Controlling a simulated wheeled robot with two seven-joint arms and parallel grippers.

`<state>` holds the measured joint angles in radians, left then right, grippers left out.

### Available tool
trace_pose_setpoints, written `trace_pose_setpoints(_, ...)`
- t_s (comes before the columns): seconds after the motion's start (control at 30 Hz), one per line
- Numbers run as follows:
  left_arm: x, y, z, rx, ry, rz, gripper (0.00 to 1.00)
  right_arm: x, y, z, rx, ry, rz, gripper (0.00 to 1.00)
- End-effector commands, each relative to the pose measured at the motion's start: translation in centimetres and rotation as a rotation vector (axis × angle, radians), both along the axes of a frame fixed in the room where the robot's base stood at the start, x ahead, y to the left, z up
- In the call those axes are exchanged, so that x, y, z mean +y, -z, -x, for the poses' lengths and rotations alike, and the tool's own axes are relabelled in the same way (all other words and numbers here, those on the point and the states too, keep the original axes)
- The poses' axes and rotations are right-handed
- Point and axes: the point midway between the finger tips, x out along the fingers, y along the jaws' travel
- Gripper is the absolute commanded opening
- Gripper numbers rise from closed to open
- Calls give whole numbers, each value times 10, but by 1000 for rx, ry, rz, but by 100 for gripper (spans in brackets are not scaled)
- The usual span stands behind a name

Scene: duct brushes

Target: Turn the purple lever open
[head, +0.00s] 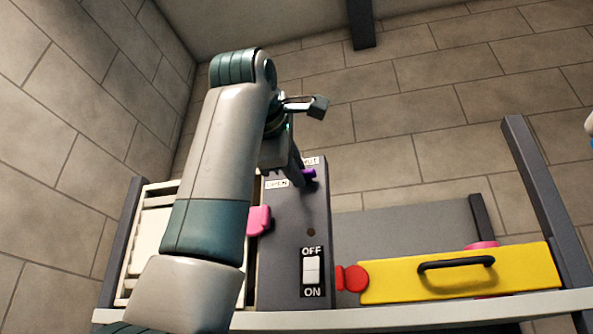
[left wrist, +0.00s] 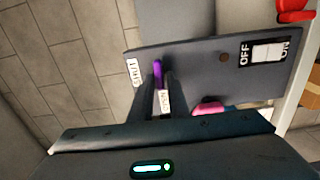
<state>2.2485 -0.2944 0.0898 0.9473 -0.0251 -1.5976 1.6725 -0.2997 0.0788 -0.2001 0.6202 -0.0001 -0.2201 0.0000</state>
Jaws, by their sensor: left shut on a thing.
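The purple lever (head: 309,174) is on the upper part of a dark grey panel (head: 290,225), close to the SHUT label (head: 311,161). The OPEN label (head: 276,184) is to its left. My left gripper (head: 298,177) is at the lever, and its fingers and arm hide part of it. In the left wrist view the lever (left wrist: 158,73) lies between the two fingers of my left gripper (left wrist: 160,88), which are shut on it. The OPEN label (left wrist: 164,101) and SHUT label (left wrist: 133,72) also show there. My right gripper is not in view.
An OFF/ON switch (head: 311,271) is low on the panel. A pink part (head: 259,220) is at the panel's left side. A yellow board (head: 460,273) with a black handle (head: 456,263) and a red knob (head: 355,278) is to the right. A white slatted unit (head: 150,245) is left.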

Motion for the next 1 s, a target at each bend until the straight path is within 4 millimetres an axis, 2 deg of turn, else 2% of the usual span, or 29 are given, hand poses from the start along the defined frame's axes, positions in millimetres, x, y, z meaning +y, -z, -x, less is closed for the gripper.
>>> trace_pose_setpoints(0.5,0,2,-1,11,0,23,0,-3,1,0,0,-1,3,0)
trace_pose_setpoints(0.53,0,2,-1,11,0,23,23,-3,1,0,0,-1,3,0)
trace_pose_setpoints(0.57,0,2,-1,11,0,23,29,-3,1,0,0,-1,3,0)
trace_pose_setpoints(1.0,1,1,4,7,0,23,29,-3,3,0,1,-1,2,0)
